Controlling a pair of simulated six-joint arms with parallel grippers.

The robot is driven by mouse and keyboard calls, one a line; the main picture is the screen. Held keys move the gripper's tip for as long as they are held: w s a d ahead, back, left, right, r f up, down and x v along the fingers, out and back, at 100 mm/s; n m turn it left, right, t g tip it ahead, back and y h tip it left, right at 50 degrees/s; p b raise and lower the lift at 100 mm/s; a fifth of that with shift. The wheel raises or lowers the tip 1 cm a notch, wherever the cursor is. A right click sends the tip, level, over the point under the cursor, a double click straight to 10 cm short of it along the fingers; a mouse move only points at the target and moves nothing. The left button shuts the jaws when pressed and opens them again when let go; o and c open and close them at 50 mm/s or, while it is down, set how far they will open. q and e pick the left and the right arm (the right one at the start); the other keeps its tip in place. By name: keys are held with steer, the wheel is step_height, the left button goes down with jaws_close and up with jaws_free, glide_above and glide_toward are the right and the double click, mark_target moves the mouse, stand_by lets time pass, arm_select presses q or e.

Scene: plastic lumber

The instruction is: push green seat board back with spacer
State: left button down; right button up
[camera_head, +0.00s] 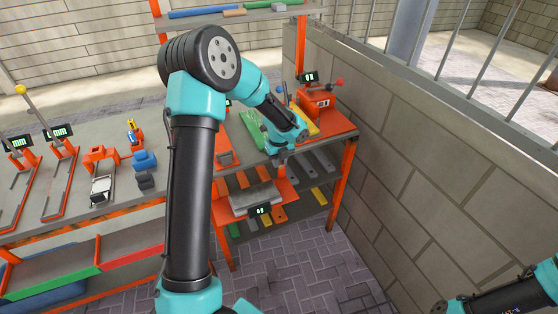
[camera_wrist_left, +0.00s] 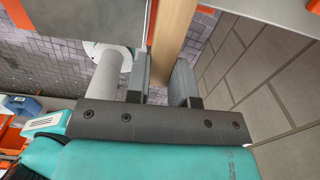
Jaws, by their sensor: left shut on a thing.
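The green board (camera_head: 250,128) lies on the right part of the workbench, partly hidden behind my left wrist. My left gripper (camera_head: 280,157) is by the bench's front edge, just right of and in front of the green board. In the left wrist view, the left gripper (camera_wrist_left: 160,88) is shut on a tan bar (camera_wrist_left: 176,30), which looks like the spacer. The bar runs up between the fingers. Contact between bar and green board cannot be seen. Part of my right arm shows at the lower right of the head view; its gripper is out of sight.
A red machine (camera_head: 318,97) with a display stands at the bench's back right, near a yellow piece (camera_head: 305,120). A lower shelf holds grey and orange boards. A block wall (camera_head: 420,150) rises close on the right. Red clamps and blue blocks (camera_head: 145,160) occupy the left bench.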

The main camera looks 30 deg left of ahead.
arm_select(q)
steer(key=shift+r, duration=3)
steer(key=w+d+f+n, duration=0.4)
steer(key=d+f+n, duration=0.4)
steer(key=n, duration=0.4)
steer(key=w+d+f+n, duration=0.5)
steer(key=d+f+n, duration=0.4)
steer(key=d+n, duration=0.2)
steer(key=shift+n, duration=0.8)
